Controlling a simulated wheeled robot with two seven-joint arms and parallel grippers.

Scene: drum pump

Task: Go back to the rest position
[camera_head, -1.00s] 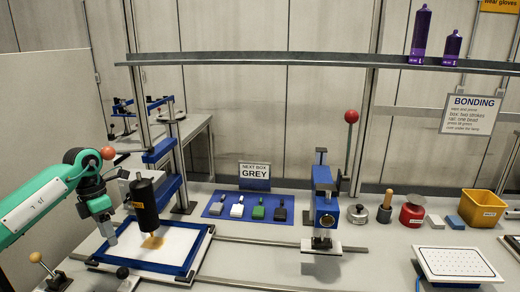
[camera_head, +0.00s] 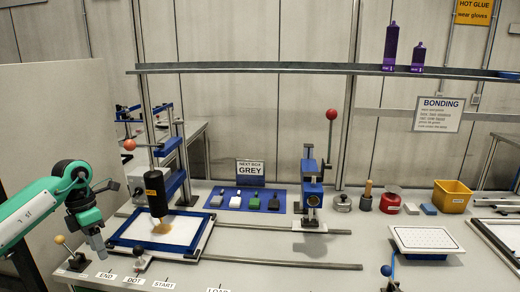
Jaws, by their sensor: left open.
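My left arm comes in from the left edge, green with grey joints. My left gripper (camera_head: 99,243) hangs open and empty at the left end of the bench, left of the blue-framed plate (camera_head: 122,236). It points down, apart from the plate and close to a wooden ball-topped lever (camera_head: 61,241). My right gripper is not in the view.
A blue mat (camera_head: 217,205) holds several small blocks below a sign reading GREY (camera_head: 250,172). A blue press (camera_head: 312,185) with a red-ball lever stands mid-bench. A yellow bin (camera_head: 452,196) and white perforated tray (camera_head: 427,240) are at right. Two rails cross the bench front.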

